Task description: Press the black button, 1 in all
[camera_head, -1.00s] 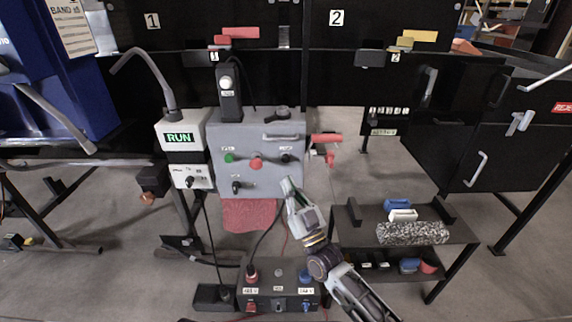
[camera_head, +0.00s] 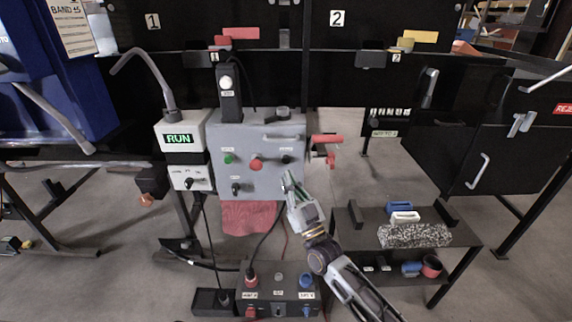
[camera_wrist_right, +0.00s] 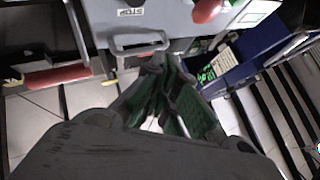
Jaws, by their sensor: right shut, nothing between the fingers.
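The grey control box (camera_head: 262,180) stands in the middle of the head view. A black button (camera_head: 287,159) is on the right of its front face, beside a red button (camera_head: 256,164) and a green button (camera_head: 229,158). My right gripper (camera_head: 287,176) is shut and empty, its tips just below the black button in the picture. I cannot tell how far the tips are from the face. In the right wrist view the closed fingers (camera_wrist_right: 170,72) show, with a red button (camera_wrist_right: 208,10) above; I cannot make out the black button there. My left gripper is not in view.
A grey handle (camera_head: 283,137) and a red handle (camera_head: 327,138) sit at the box's upper right. A black knob (camera_head: 236,189) is at its lower left. A white RUN unit (camera_head: 183,157) adjoins it. A low dark table (camera_head: 350,236) with several items stands right of my arm.

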